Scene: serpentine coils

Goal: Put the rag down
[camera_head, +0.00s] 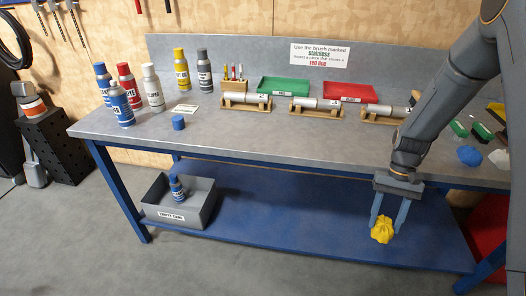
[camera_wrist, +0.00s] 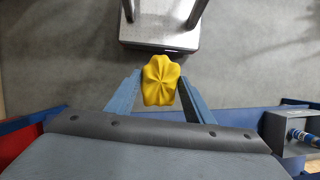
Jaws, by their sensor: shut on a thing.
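A crumpled yellow rag (camera_head: 382,230) hangs between the two blue fingers of my gripper (camera_head: 388,212). The gripper points down and is shut on the rag, in front of the workbench's front edge. In the wrist view the rag (camera_wrist: 160,80) sits between the fingertips of my gripper (camera_wrist: 158,90), with grey floor behind it. A blue rag (camera_head: 470,155) and a whitish rag (camera_head: 499,159) lie on the bench top (camera_head: 290,140) at the right, partly beside my arm.
Several spray cans (camera_head: 152,88) stand at the bench's left. Green (camera_head: 284,86) and red (camera_head: 345,92) trays and metal tubes on wooden holders line the back. A grey bin (camera_head: 205,208) with a can stands on the blue lower shelf (camera_head: 290,215). The front middle of the bench top is clear.

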